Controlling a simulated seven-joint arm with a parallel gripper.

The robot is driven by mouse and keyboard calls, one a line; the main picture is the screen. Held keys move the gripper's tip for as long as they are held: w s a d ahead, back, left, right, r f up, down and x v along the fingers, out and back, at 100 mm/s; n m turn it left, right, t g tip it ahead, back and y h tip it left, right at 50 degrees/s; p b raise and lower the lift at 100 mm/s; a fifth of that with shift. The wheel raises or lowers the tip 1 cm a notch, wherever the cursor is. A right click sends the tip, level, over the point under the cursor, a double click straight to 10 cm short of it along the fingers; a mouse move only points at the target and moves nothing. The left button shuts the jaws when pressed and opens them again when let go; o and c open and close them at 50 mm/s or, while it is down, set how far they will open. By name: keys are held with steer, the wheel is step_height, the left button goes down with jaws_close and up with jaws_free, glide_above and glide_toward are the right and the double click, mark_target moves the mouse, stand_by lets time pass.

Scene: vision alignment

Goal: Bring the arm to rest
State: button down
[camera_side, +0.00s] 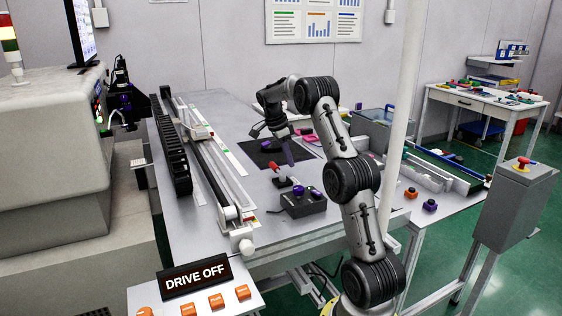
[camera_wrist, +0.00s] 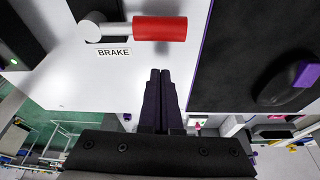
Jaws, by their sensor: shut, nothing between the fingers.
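My gripper (camera_side: 290,157) hangs over the grey work table, with its purple fingers pointing down. It is close to a red-handled lever (camera_side: 274,168) in the side view. In the wrist view the two fingers (camera_wrist: 160,75) are pressed together with nothing between them. The red handle (camera_wrist: 160,28) lies just beyond the fingertips there, beside a label reading BRAKE. I cannot tell from these views whether the fingers touch it. My arm is bent, with its elbow raised above the table.
A black control box (camera_side: 303,205) with purple knobs stands in front of the lever. A black mat (camera_side: 250,153) lies behind. A long rail (camera_side: 213,165) runs along the left. A DRIVE OFF sign (camera_side: 195,276) stands in front, and a white post (camera_side: 402,110) rises right of my arm.

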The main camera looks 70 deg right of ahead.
steer(key=w+a+r+n+t+h, duration=0.1)
steer(key=w+a+r, duration=0.2)
steer(key=a+r, duration=0.45)
steer(key=w+a+r+n+t, duration=0.1)
steer(key=w+a+r, duration=0.25)
steer(key=r, duration=0.65)
steer(key=s+a+r+n+t, duration=0.1)
steer(key=s+a+r+n, duration=0.15)
steer(key=a, duration=0.55)
steer(key=s+a+r+n+t, duration=0.2)
steer(key=s+a+n, duration=0.1)
steer(key=a, duration=0.5)
steer(key=s+a+f+n+t+y, duration=0.15)
steer(key=s+a+f+n, duration=0.25)
steer(key=s+a+n, duration=0.65)
steer(key=s+a+f+n+t+y, duration=0.1)
steer(key=s+a+f+n, duration=0.1)
steer(key=f+n, duration=0.3)
steer(key=s+a+f+n+t, duration=0.1)
steer(key=s+a+f+n, duration=0.1)
steer(key=a+f+n, duration=0.2)
steer(key=shift+f+n+y, duration=0.35)
steer(key=shift+f+n, duration=0.25)
steer(key=shift+f, duration=0.25)
